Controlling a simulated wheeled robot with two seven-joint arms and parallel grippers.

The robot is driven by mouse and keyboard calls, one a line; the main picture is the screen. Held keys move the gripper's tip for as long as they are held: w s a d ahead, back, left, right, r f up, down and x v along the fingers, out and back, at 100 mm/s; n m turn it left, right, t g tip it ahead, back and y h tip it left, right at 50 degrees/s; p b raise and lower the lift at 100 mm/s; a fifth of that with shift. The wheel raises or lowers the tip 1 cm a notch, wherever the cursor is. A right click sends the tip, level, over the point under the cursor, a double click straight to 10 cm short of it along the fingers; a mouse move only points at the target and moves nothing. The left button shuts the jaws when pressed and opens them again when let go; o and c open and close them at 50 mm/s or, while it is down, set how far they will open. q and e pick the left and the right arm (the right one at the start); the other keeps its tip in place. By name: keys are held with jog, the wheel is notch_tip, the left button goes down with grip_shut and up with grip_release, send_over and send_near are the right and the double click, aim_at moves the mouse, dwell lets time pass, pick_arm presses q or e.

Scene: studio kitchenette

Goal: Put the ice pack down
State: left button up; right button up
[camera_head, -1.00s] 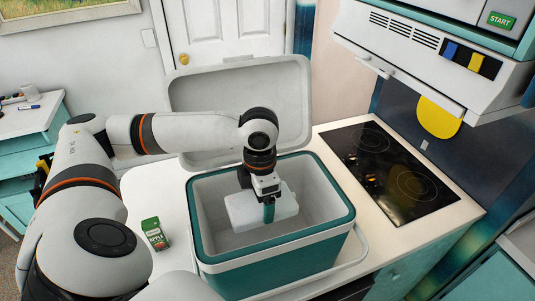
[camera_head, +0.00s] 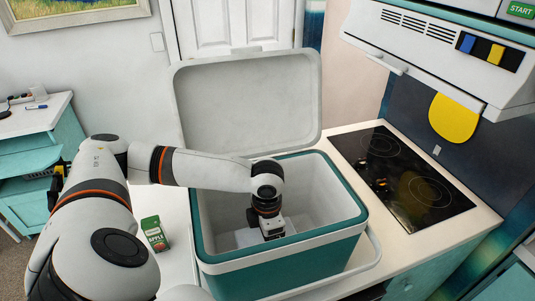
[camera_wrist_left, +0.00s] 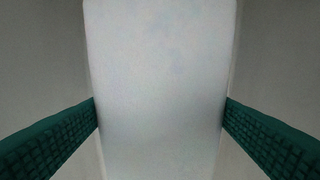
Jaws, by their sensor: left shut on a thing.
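The ice pack (camera_head: 246,238) is a pale white block low inside the open teal-and-white cool box (camera_head: 290,272). My left gripper (camera_head: 272,229) reaches down into the box from above; its fingers are hidden in the head view. In the left wrist view the ice pack (camera_wrist_left: 160,70) fills the middle, between the two green ridged fingers of my left gripper (camera_wrist_left: 161,108), which is shut on it. I cannot tell whether the pack touches the box floor. My right gripper is not in view.
The box's raised lid (camera_head: 248,100) stands behind my left arm. A green apple juice carton (camera_head: 154,234) stands on the counter left of the box. A black hob (camera_head: 400,178) lies to the right, under a white hood (camera_head: 440,55).

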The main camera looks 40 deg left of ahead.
pick_arm(q)
notch_tip(320, 180, down, 3)
jog(key=shift+p, duration=0.3)
jog(key=shift+f, duration=0.35)
jog(key=shift+f, duration=0.15)
jog(key=o, duration=1.2)
jog(key=shift+r, duration=0.65)
notch_tip(320, 180, up, 10)
jog(key=shift+r+b, duration=0.25)
jog(key=shift+b, duration=0.75)
jog(key=shift+r, duration=0.3)
